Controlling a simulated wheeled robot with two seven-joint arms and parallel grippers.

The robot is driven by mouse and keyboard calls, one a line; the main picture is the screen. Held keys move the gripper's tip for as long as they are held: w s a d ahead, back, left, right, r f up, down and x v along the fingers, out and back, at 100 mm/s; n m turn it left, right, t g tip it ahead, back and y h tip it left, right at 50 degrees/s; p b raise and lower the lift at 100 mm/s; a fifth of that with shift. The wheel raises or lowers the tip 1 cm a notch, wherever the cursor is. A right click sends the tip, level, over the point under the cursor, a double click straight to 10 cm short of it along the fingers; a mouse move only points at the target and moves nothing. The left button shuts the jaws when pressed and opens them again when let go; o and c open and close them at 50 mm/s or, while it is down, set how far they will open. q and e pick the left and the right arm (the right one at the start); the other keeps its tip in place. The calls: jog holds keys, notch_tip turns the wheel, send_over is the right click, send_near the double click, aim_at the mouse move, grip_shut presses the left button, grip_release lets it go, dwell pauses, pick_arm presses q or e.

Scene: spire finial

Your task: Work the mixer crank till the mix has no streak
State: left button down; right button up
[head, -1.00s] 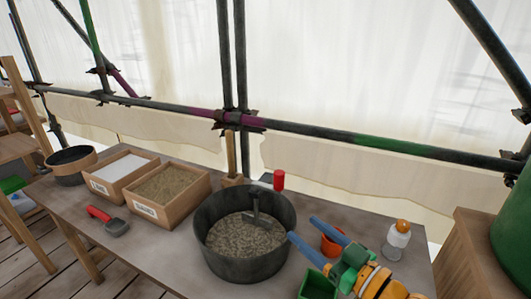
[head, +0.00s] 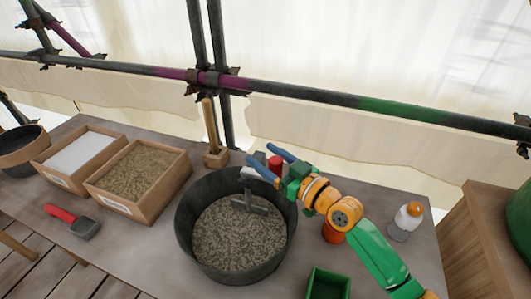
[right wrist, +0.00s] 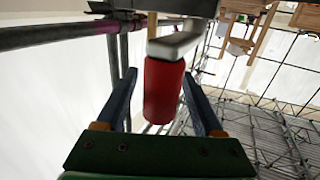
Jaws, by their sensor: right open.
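The dark round mixer tub (head: 184,232) stands on the bench and holds a grey-brown, speckled mix (head: 235,245). Light and dark flecks show all over the mix. A grey paddle (head: 249,207) dips into it. The crank's red grip (head: 275,164) is at the tub's far right rim, partly hidden by my gripper; it also shows in the right wrist view (right wrist: 163,90), hanging from a grey crank arm (right wrist: 175,40). My right gripper (head: 262,155) is open, its blue fingers on either side of the red grip. My left gripper is not in view.
A box of white powder (head: 35,160) and a box of sand (head: 101,203) stand left of the tub, with a red-handled trowel (head: 72,222) before them. A spray bottle (head: 406,220), orange cup (head: 333,233) and green box (head: 326,284) are at the right.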

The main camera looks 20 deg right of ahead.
jog(key=shift+s, duration=0.1)
jog(key=shift+c, duration=1)
grip_shut()
dwell(0.3)
